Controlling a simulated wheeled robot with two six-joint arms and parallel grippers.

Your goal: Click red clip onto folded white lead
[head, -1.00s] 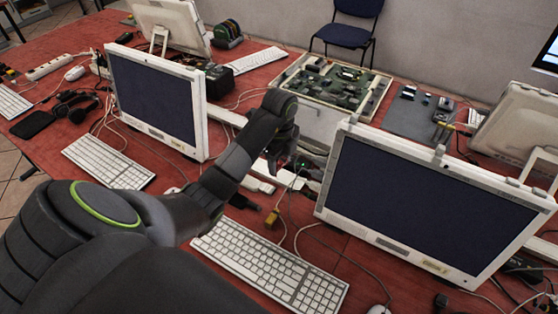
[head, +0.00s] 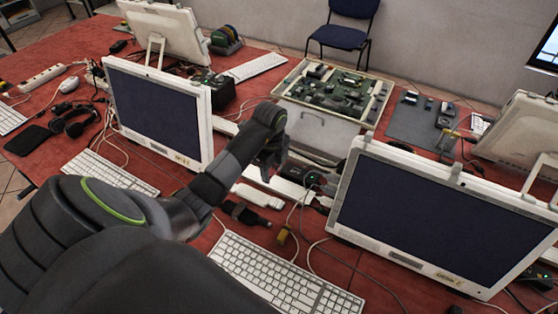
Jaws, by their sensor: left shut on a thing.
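My left gripper (head: 268,172) points down over the gap between the two monitors, above white blocks and cables on the red table. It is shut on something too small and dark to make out. A thin white lead (head: 308,252) runs in a loose curve beyond the near keyboard, beside a cable with a yellow plug (head: 283,235). I cannot tell whether this is the folded lead. I cannot make out a red clip. My right gripper is not in view.
Monitors stand left (head: 158,112) and right (head: 440,215) of the gripper. A white keyboard (head: 285,275) lies in front. A white adapter (head: 258,196) and a dark connector (head: 245,214) lie near the gripper. An open case of circuit boards (head: 335,92) stands behind.

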